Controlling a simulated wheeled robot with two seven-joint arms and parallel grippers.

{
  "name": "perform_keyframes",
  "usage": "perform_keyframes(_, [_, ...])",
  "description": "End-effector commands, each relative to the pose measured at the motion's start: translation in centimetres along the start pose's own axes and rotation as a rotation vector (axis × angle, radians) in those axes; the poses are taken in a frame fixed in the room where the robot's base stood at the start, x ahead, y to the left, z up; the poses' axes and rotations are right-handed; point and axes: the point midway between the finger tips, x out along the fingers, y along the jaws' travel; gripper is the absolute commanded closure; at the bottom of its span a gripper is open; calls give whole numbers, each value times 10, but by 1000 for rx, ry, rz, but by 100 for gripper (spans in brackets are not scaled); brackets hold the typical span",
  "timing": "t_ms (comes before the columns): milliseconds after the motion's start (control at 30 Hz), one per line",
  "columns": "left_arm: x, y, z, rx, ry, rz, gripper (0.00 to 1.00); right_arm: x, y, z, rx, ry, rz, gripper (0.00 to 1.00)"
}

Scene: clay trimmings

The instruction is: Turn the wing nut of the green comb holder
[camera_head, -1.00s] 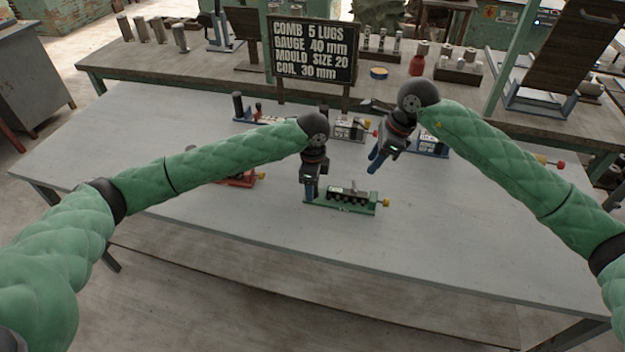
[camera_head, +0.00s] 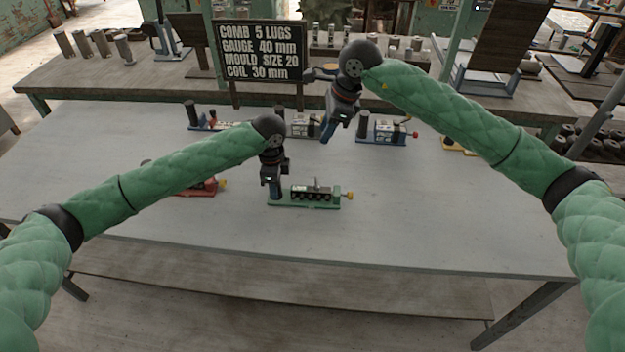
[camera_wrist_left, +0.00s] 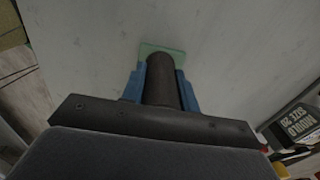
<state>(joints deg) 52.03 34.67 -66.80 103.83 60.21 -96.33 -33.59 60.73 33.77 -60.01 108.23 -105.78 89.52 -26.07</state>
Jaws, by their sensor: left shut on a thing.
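The green comb holder (camera_head: 306,205) lies on the grey table in the head view, with a dark block of comb lugs on it. A small yellow piece (camera_head: 348,195), likely the wing nut, sticks out at its right end. My left gripper (camera_head: 271,196) is at the holder's left end. In the left wrist view its blue fingers (camera_wrist_left: 161,88) are shut on the dark upright post (camera_wrist_left: 162,80), with the green base beneath. My right gripper (camera_head: 327,138) hangs above the table behind the green holder, apart from it. Its finger gap is not clear.
A red holder (camera_head: 204,188) lies to the left, partly behind my left arm. A blue holder (camera_head: 384,132) and others stand along the back. A black sign (camera_head: 262,52) stands behind them. The table front and right of the green holder are clear.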

Motion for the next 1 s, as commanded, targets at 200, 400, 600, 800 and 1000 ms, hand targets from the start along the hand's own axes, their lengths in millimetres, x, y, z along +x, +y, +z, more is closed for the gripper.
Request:
perform_keyframes(200, [0, 0, 0, 0, 0, 0, 100, -9, -2, 24, -58, 50, -17, 70])
perform_keyframes(400, [0, 0, 0, 0, 0, 0, 100, -4, 2, 36, -4, 119, -14, 70])
perform_keyframes(600, [0, 0, 0, 0, 0, 0, 100, 8, 9, 35, 188, 187, -12, 70])
perform_keyframes(800, [0, 0, 0, 0, 0, 0, 100, 26, 20, 27, 450, 252, -19, 70])
perform_keyframes(1000, [0, 0, 0, 0, 0, 0, 100, 38, 27, 18, 732, 301, -45, 70])
